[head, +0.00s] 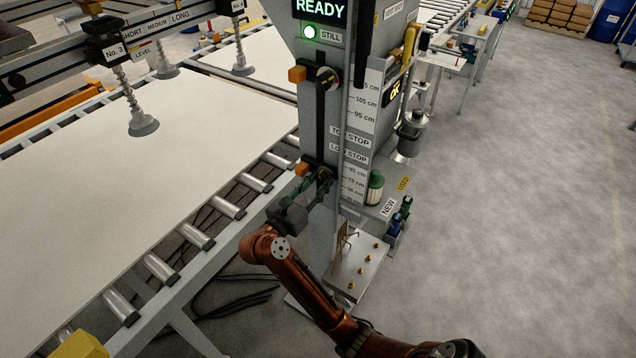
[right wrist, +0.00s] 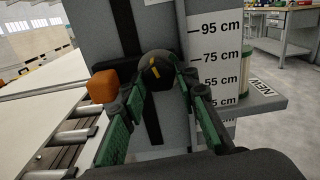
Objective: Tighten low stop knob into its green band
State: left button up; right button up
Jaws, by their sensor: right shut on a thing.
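The low stop knob (right wrist: 157,70) is a dark round knob with a yellow mark, on the slotted front of the grey column (right wrist: 195,20). An orange block (right wrist: 103,87) sits left of it, and that block also shows in the head view (head: 302,169). My right gripper (head: 318,184) is shut on the low stop knob, its green-padded fingers on either side in the right wrist view. In the head view the gripper mostly hides the knob. I cannot make out a green band around it. My left gripper is not in view.
The upper knob (head: 327,78) is higher on the column, beside another orange block (head: 297,75). A lit READY display (head: 320,8) is above. A large pale sheet (head: 130,190) lies on the roller conveyor (head: 195,237) at left. A shelf marked NEW (head: 388,207) is at right.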

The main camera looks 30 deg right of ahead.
jog(key=c, duration=0.4)
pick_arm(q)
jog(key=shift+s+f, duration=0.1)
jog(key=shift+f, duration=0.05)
pick_arm(e)
jog(key=m+b, duration=0.2)
jog(key=b, duration=0.1)
jog(key=shift+f+m, duration=0.3)
jog(key=shift+m, duration=0.1)
jog(key=m+b, duration=0.2)
jog(key=b, duration=0.1)
jog(key=shift+r, duration=0.15)
jog(key=shift+m, duration=0.5)
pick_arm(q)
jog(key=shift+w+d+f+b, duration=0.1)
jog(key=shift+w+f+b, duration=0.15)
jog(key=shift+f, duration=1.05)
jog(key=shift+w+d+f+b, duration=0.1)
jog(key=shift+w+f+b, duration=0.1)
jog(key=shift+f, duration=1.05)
pick_arm(e)
jog(key=shift+r+m, duration=0.2)
jog(key=shift+m, duration=0.1)
jog(key=o, duration=1.1)
